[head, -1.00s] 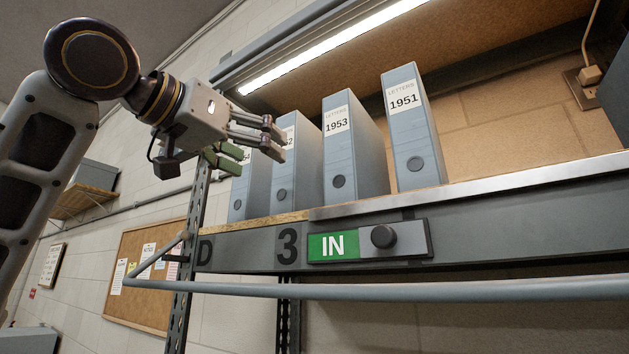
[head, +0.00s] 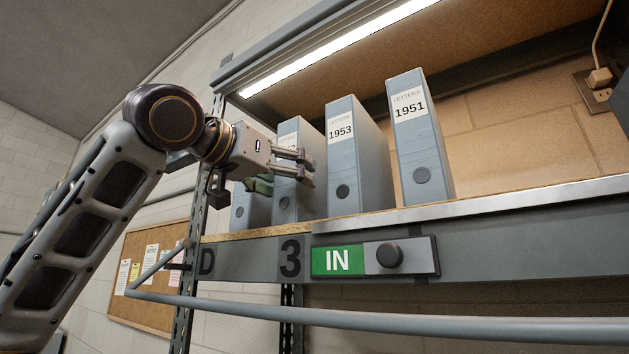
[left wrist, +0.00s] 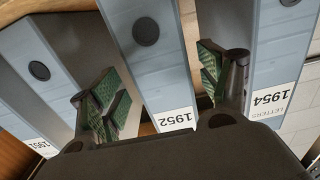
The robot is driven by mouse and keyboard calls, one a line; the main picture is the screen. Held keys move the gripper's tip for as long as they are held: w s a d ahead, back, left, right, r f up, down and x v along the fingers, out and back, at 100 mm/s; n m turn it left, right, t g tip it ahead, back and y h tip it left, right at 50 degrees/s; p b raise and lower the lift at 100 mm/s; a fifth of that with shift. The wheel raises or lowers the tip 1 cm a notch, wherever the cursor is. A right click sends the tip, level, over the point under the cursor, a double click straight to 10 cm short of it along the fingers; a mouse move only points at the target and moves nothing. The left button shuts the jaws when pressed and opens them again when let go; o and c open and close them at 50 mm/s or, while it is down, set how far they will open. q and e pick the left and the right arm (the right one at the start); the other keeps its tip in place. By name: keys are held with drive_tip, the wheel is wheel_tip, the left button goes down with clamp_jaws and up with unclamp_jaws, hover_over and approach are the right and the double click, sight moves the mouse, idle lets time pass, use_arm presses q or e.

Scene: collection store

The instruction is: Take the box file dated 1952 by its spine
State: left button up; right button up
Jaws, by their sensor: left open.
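The 1952 box file (head: 286,203) is a pale blue upright file on the shelf, its label partly hidden behind my left gripper (head: 289,170) in the head view. My left gripper (left wrist: 163,98) is open, with a green-padded finger on each side of that spine. One finger is in the gap towards the 1953 file, the other in the gap towards the 1954 file. I cannot tell whether either pad touches. My right gripper is in neither view.
The 1954 file (left wrist: 275,60) stands on the other side. A grey rail (head: 350,313) runs before the shelf edge (head: 500,206), below a green IN sign (head: 337,262).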

use_arm(q)
drive_tip(key=shift+w+d, duration=0.2)
drive_tip(key=shift+w, duration=0.1)
drive_tip(key=shift+w+d, duration=0.1)
drive_tip(key=shift+p+x, duration=0.95)
drive_tip(key=shift+x, duration=0.45)
drive_tip(key=shift+p+x, duration=0.4)
drive_tip(key=shift+x, duration=0.75)
drive_tip(key=shift+w+r, duration=0.1)
drive_tip(key=shift+r, duration=0.05)
drive_tip(key=c, duration=1.4)
drive_tip(key=shift+a+r, duration=0.15)
drive_tip(key=shift+a, duration=0.1)
